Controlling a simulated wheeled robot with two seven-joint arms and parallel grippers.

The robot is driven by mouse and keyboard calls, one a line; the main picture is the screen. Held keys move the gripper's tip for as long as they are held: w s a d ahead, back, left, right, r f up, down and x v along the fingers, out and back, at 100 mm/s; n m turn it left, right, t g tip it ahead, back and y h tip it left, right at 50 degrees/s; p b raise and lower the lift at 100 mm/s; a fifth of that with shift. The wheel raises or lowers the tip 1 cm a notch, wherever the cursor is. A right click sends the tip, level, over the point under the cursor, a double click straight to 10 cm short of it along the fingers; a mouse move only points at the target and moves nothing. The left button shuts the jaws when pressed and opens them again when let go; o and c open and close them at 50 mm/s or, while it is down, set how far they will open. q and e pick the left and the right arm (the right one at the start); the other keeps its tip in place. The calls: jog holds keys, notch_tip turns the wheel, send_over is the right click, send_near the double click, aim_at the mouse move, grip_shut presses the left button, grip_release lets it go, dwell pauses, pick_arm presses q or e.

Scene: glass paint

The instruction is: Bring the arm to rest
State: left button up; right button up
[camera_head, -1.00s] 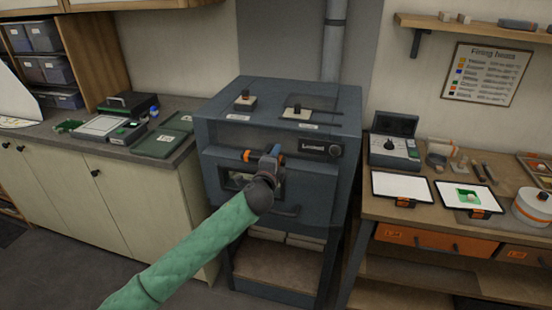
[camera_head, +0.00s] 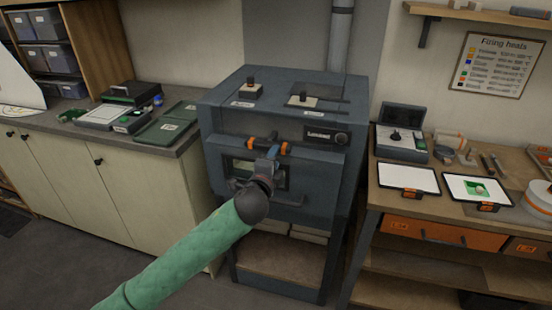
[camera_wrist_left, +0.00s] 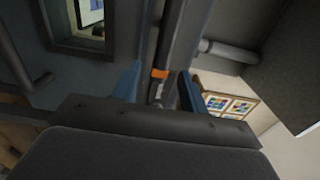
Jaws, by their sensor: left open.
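My left gripper (camera_head: 268,160) is in front of the grey kiln (camera_head: 225,113), its green-sleeved arm reaching up from the lower left. In the left wrist view, its two blue fingers (camera_wrist_left: 158,86) stand apart on either side of a dark bar with an orange band (camera_wrist_left: 160,74). In the head view, the kiln's front bar handle (camera_head: 266,146) with orange ends lies just above and behind the fingertips. I cannot tell whether the fingers touch it. The kiln door appears shut, with a small window (camera_head: 243,170) in it. My right gripper is not in view.
A workbench (camera_head: 395,207) on the right holds a control box (camera_head: 402,146), a white tray (camera_head: 408,179) and another tray with a green piece (camera_head: 481,188). A counter (camera_head: 190,140) on the left holds dark green boards (camera_head: 160,130). Open floor lies in front of the left cabinets.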

pick_arm(q)
jog(key=a+f+n+g+y, duration=0.2)
jog(key=a+f+n, duration=0.1)
jog(key=f, duration=0.7)
jog(key=a+f+n+g+y, duration=0.1)
jog(key=a+f+n, duration=0.15)
jog(key=f, duration=0.75)
jog(key=s+a+f+n+g, duration=0.2)
jog(key=s+f, duration=0.1)
jog(key=f, duration=0.5)
jog(key=s+a+f+n+g+y, duration=0.1)
jog(key=s+a+f+n, duration=0.1)
jog(key=s+f, duration=0.35)
jog(key=s+a+f+n+g, duration=0.2)
jog(key=f, duration=0.7)
jog(key=s+a+f+n+g, duration=0.2)
jog(key=s+a+f, duration=0.1)
jog(key=s+f, duration=0.7)
jog(key=s+a+f+n+g, duration=0.2)
jog(key=s+f, duration=0.8)
jog(key=s, duration=0.5)
jog(key=s+a+f+n+g+y, duration=0.1)
jog(key=s+a+f+n+g, duration=0.2)
jog(key=s+f, duration=0.7)
jog(key=s+n, duration=0.1)
jog(key=s, duration=0.1)
jog(key=shift+s+a+f+g, duration=0.2)
jog(key=shift+s+a+g, duration=0.15)
jog(key=shift+s+g, duration=0.05)
